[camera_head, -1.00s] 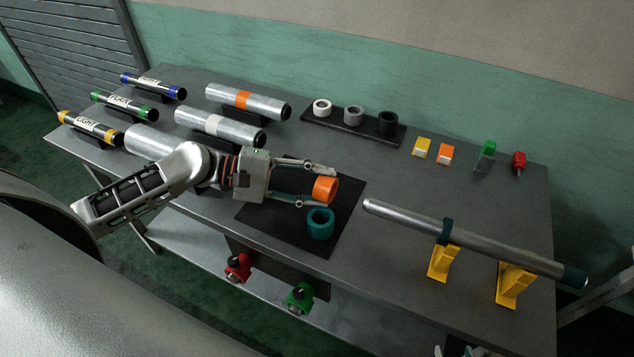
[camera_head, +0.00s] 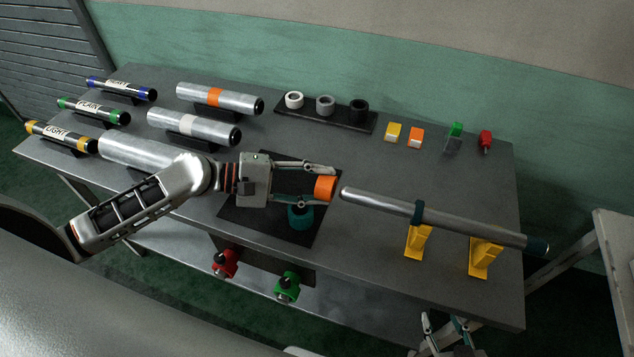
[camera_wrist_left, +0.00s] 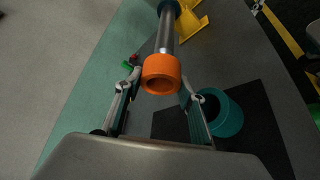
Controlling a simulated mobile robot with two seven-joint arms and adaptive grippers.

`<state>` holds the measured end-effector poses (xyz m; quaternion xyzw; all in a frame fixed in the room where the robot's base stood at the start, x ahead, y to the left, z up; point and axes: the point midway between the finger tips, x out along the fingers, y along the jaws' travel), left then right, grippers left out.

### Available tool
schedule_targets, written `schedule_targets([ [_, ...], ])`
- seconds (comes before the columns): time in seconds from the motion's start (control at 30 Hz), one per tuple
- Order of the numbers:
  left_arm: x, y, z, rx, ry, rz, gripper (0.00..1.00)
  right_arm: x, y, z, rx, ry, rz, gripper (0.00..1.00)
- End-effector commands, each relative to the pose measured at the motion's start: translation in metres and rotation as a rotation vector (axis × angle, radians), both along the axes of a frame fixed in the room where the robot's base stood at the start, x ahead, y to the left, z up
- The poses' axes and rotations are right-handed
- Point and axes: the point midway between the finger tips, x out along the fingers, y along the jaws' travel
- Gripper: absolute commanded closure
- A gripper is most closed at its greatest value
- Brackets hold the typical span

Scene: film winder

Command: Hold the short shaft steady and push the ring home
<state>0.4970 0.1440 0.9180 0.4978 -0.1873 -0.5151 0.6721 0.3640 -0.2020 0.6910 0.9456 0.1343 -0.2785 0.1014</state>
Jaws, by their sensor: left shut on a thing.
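My left gripper (camera_head: 322,183) is shut on an orange ring (camera_head: 326,189), held above the black mat at its fingertips. In the left wrist view the ring (camera_wrist_left: 161,76) sits between both fingertips. The bare left end of the grey shaft (camera_head: 375,202) is just right of the ring. In the wrist view the shaft (camera_wrist_left: 166,32) runs away behind the ring; I cannot tell whether they touch. The shaft lies on two yellow stands (camera_head: 417,243), with a dark teal collar (camera_head: 417,211) on it. My right gripper (camera_head: 446,322) is at the bottom edge, fingers apart, mostly cut off, away from the shaft.
A teal ring (camera_head: 301,217) stands on the black mat (camera_head: 240,220), partly behind a left finger. Several rollers lie at the left. A rack (camera_head: 340,120) with three rings and small coloured blocks stand at the back.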

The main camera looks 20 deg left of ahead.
Motion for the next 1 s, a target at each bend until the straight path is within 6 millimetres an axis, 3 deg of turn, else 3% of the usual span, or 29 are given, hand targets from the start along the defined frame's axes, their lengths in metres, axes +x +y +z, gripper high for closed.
schedule_targets([
  [1.0,-0.001,-0.026,0.001,-0.002,0.0,0.001,0.82,0.0,0.001,0.02,0.001,-0.003,0.0,0.61],
])
